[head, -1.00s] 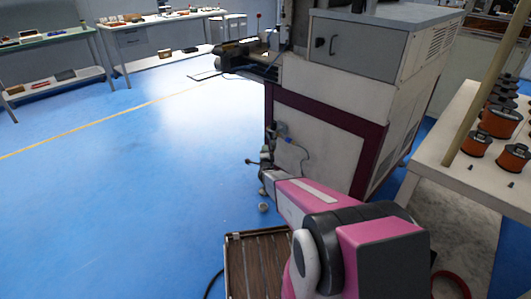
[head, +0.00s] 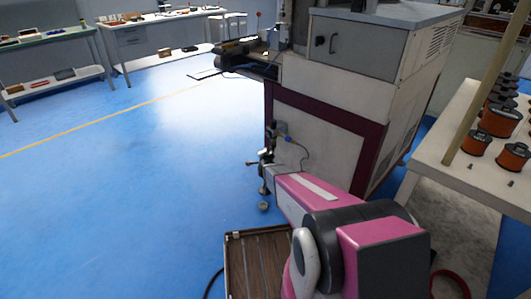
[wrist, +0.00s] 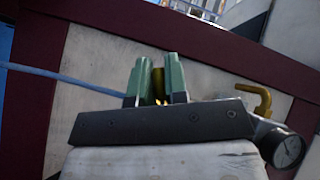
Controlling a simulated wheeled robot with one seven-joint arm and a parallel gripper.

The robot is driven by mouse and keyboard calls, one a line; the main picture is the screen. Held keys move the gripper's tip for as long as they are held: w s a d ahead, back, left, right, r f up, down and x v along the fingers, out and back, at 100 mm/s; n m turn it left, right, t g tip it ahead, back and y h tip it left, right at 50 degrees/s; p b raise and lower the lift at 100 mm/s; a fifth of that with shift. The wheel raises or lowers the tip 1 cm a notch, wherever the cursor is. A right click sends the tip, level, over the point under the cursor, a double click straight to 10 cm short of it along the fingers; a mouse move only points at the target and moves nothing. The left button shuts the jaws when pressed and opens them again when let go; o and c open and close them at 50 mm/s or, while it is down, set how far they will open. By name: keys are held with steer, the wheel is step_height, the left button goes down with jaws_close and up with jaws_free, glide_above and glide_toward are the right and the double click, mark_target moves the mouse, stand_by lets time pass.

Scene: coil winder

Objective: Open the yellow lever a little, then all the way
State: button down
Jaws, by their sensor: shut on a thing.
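The yellow lever (wrist: 158,82) shows in the wrist view between the two green fingers of my gripper (wrist: 160,88). The fingers are shut on it, and they hide part of it. In the head view my gripper is small, low at the front of the white and maroon machine (head: 318,142), by its left corner. The lever cannot be made out clearly in that view.
A bent brass-coloured pipe (wrist: 260,98) and a round gauge (wrist: 288,151) lie right of my fingers. A pale blue hose (wrist: 65,80) runs in from the left. A table with orange coils (head: 480,143) stands at the right. Blue floor (head: 130,190) is clear at the left.

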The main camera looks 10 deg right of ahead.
steer(key=shift+f, duration=0.1)
stand_by(0.3)
steer(key=c, duration=1.2)
jaws_free()
steer(key=shift+o, duration=0.2)
steer(key=v, duration=1)
steer(key=shift+s, duration=0.4)
steer(key=shift+r, duration=0.25)
